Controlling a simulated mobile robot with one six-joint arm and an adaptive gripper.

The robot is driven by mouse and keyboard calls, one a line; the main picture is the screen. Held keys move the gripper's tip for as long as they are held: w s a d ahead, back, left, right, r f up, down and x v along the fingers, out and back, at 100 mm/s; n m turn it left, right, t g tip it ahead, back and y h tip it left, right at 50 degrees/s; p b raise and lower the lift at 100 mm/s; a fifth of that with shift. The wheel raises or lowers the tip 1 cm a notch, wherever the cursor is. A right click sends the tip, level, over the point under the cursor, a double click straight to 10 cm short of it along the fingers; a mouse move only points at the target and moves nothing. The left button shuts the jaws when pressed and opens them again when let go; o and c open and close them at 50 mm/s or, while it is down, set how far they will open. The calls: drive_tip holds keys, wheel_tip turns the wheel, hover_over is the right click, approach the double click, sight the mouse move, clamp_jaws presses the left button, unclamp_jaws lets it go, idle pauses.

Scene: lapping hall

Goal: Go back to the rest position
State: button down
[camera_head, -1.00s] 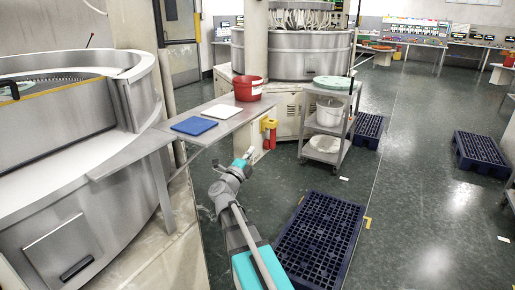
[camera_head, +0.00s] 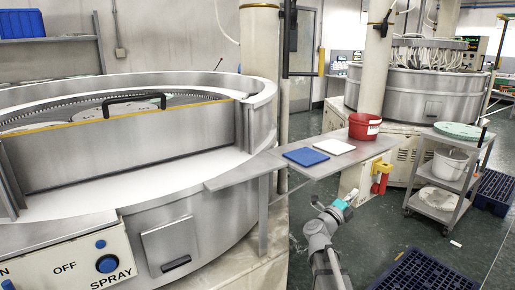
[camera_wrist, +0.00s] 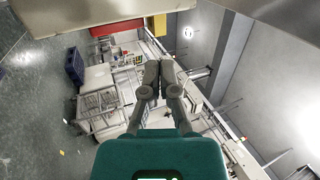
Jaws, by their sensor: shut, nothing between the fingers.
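My gripper (camera_wrist: 152,80) shows in the wrist view with its two fingers together and nothing between them. In the head view my gripper (camera_head: 341,205) is at the end of my arm, low and right of centre. It appears in front of the grey side table and below its surface in the picture. Its fingertips are small there and hard to make out.
A grey side table (camera_head: 240,178) carries a blue pad (camera_head: 306,156), a white pad (camera_head: 335,146) and a red bucket (camera_head: 364,126). A large round lapping machine (camera_head: 130,150) fills the left. A grey cart (camera_head: 446,205) and dark blue pallet (camera_head: 425,270) stand right.

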drive_tip(key=w+a+f+n+t+y, duration=0.3)
drive_tip(key=a+n+y, duration=0.5)
drive_tip(key=n+y, duration=0.1)
drive_tip(key=w+a+f+n+t+y, duration=0.3)
drive_tip(key=a+f+n+y, duration=0.1)
drive_tip(key=a+n+y, duration=0.45)
drive_tip(key=s+a+f+n+g+y, duration=0.2)
drive_tip(key=s+a+f+n+g, duration=0.1)
drive_tip(key=s+f+n+g, duration=0.3)
drive_tip(key=s+a+f+n+g+y, duration=0.25)
drive_tip(key=s+f+n+g, duration=0.2)
drive_tip(key=f, duration=0.35)
drive_tip(key=s+d+f+n+g+h, duration=0.1)
drive_tip(key=s+f+g+h, duration=0.1)
drive_tip(key=s+g, duration=0.35)
drive_tip(key=s+d+f+g+h, duration=0.1)
drive_tip(key=s+f+g, duration=0.1)
drive_tip(key=s, duration=0.6)
wheel_tip(320, 180, up, 21)
drive_tip(key=p, duration=2.1)
drive_tip(key=shift+s+a, duration=0.1)
